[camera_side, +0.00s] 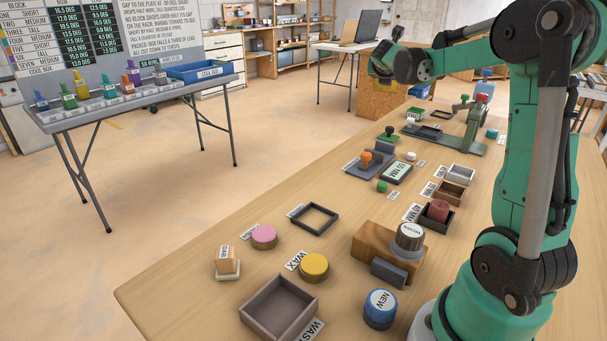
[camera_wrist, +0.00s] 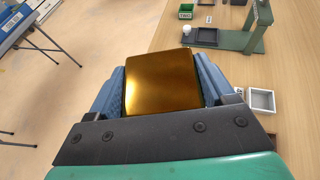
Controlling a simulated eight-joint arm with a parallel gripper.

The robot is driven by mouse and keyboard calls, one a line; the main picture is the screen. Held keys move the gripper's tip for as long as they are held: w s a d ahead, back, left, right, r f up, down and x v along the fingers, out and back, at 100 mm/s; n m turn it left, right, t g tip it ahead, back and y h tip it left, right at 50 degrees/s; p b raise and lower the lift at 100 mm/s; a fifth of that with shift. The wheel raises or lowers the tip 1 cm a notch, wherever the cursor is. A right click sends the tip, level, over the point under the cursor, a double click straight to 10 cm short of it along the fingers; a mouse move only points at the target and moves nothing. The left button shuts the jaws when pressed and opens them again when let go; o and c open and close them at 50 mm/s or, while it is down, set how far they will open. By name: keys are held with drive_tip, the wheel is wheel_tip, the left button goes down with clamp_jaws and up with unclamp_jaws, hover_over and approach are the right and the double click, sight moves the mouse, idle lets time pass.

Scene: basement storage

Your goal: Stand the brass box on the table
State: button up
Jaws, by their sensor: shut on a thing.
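The brass box (camera_wrist: 162,84) shows as a shiny golden block in the wrist view. My gripper (camera_wrist: 163,80) is shut on it, with a blue-grey jaw on its left and right sides. In this view the box overlaps the near part of the wooden table (camera_wrist: 160,38) and hides what lies behind it. The side view also shows the table (camera_side: 165,290). There my arm reaches up and away at the upper right, and I cannot make out the box. I cannot tell the gap between box and table.
A white tray (camera_wrist: 262,101) and a green stand (camera_wrist: 250,38) are near the gripper. Along the table are an open brown box (camera_side: 280,305), a yellow wax disc (camera_side: 314,267), a wooden block (camera_side: 375,243) and several stamps and trays. The table's left front corner is clear.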

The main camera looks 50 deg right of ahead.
drive_tip(key=w+a+r+n+t+y, duration=0.15)
drive_tip(key=w+a, duration=0.25)
drive_tip(key=a, duration=0.4)
drive_tip(key=w+a+r+n+t+y, duration=0.1)
drive_tip(key=w+a+n+t, duration=0.2)
drive_tip(key=a, duration=0.5)
drive_tip(key=a+n+t+y, duration=0.4)
drive_tip(key=a+n+y, duration=0.2)
drive_tip(key=a, duration=1.4)
drive_tip(key=s+d+f+m+g+h, duration=0.2)
drive_tip(key=s+d+m+g+h, duration=0.2)
drive_tip(key=s+d+m+g, duration=0.45)
drive_tip(key=s+d+f+m+g+h, duration=0.1)
drive_tip(key=s+d+m+g+h, duration=0.45)
drive_tip(key=d+m+g, duration=0.45)
drive_tip(key=shift+y, duration=0.5)
drive_tip(key=f, duration=1.9)
drive_tip(key=shift+s+d+f, duration=0.25)
drive_tip(key=shift+s+f, duration=0.05)
drive_tip(key=o, duration=1.4)
drive_tip(key=shift+o, duration=0.2)
